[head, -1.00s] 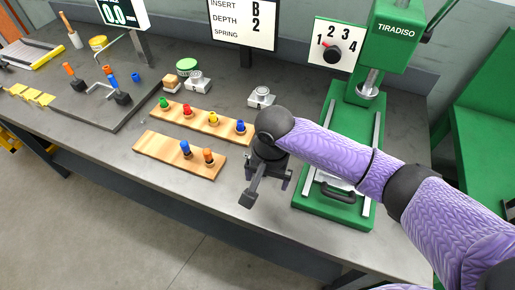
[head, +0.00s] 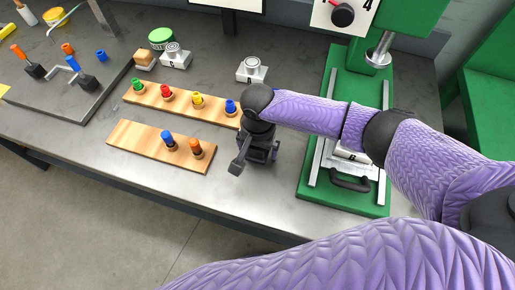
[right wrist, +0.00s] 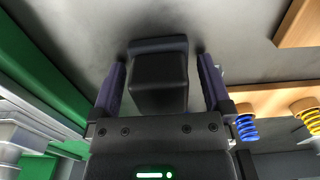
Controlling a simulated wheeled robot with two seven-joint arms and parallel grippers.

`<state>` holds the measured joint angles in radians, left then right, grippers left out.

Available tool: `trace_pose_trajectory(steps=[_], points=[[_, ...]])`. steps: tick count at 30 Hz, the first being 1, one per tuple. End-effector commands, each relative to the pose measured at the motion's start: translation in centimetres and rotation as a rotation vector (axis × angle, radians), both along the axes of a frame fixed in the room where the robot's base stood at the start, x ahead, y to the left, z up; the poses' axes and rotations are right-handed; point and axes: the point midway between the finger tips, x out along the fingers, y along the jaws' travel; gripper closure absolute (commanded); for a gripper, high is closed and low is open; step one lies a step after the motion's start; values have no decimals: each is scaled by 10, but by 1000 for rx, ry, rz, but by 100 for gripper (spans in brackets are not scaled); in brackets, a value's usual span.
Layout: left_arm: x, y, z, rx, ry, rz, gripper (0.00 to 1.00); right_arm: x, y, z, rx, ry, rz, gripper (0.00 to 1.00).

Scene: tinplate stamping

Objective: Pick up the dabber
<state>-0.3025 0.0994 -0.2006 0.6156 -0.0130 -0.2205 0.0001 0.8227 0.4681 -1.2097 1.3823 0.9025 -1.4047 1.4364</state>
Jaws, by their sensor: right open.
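My right gripper (head: 262,153) is low over the bench, between the peg boards and the green press, its fingers pointing down. In the right wrist view its two fingers (right wrist: 160,62) are apart, one on each side of a dark block (right wrist: 158,85), which looks like the dabber. The block has a wider dark band at its far end. I cannot tell whether the fingers touch it. My left gripper is not in view.
The green press (head: 302,190) stands close on the right. Two wooden boards with coloured pegs, the front one (head: 135,140) and the rear one (head: 182,106), lie to the left. A metal block (head: 252,72) is behind the gripper. The bench's front edge is near.

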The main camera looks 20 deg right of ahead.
Motion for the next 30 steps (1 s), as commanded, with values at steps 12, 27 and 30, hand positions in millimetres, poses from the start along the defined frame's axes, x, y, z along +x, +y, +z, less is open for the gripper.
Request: trace_pose_trajectory(steps=[12, 27, 30], points=[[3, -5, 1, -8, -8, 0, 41, 0, 0, 1, 0, 0, 0, 66], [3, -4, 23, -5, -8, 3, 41, 1, 1, 47, 2, -4, 1, 89], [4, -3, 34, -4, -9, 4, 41, 1, 1, 73, 2, -4, 1, 89]])
